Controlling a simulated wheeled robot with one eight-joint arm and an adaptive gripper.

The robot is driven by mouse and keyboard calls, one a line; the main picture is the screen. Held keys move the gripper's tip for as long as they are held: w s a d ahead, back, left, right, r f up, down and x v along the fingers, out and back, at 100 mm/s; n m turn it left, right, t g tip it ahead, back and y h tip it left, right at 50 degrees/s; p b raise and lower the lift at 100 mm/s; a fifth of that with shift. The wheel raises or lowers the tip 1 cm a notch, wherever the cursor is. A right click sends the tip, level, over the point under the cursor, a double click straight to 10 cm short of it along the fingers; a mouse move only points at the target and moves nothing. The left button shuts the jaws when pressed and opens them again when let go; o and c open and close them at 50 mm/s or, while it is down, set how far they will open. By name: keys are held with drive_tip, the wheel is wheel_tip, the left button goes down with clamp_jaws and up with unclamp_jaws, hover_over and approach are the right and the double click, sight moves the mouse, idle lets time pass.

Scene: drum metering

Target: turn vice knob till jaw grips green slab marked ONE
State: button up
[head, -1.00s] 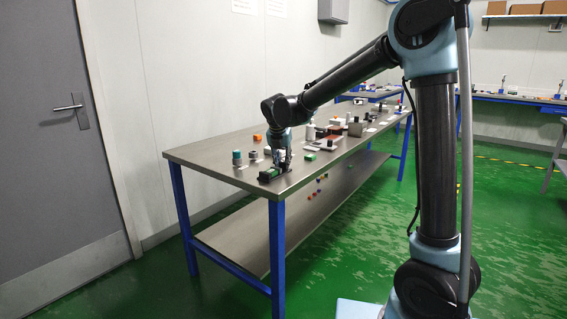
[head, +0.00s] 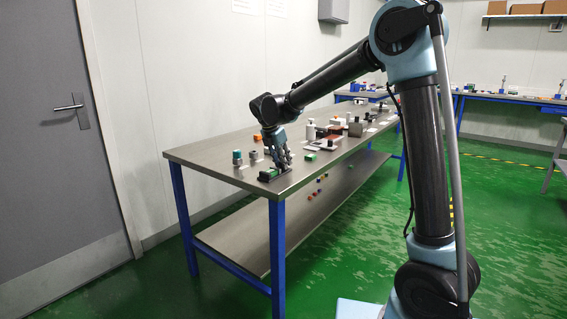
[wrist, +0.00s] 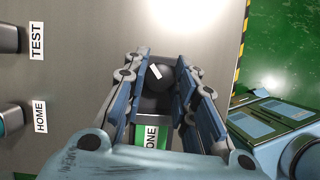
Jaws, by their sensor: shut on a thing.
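The vice (head: 285,173) is a low dark device near the front edge of the steel table. The green slab (head: 266,176) lies in it; in the wrist view the slab (wrist: 151,143) shows its white label ONE, partly hidden by my gripper. The vice knob (wrist: 158,88) is dark and round with a white mark on top. My gripper (wrist: 162,82) has its fingers on both sides of the knob and is shut on it. In the head view my gripper (head: 283,163) leans down to the vice. Whether the jaw touches the slab cannot be told.
Labels TEST (wrist: 36,40) and HOME (wrist: 41,117) lie on the table beside dark parts. The table's front edge is close.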

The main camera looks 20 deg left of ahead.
drive_tip(key=m+g+h, duration=0.1)
drive_tip(key=m, duration=0.3)
drive_tip(key=shift+w+a+m, duration=0.1)
drive_tip(key=shift+a+m, duration=0.05)
drive_tip(key=shift+m, duration=0.15)
idle(0.5)
drive_tip(key=o, duration=1.1)
drive_tip(key=shift+c, duration=0.2)
drive_tip(key=v, duration=1.2)
drive_tip(key=shift+w+a, duration=0.2)
drive_tip(key=shift+w, duration=0.05)
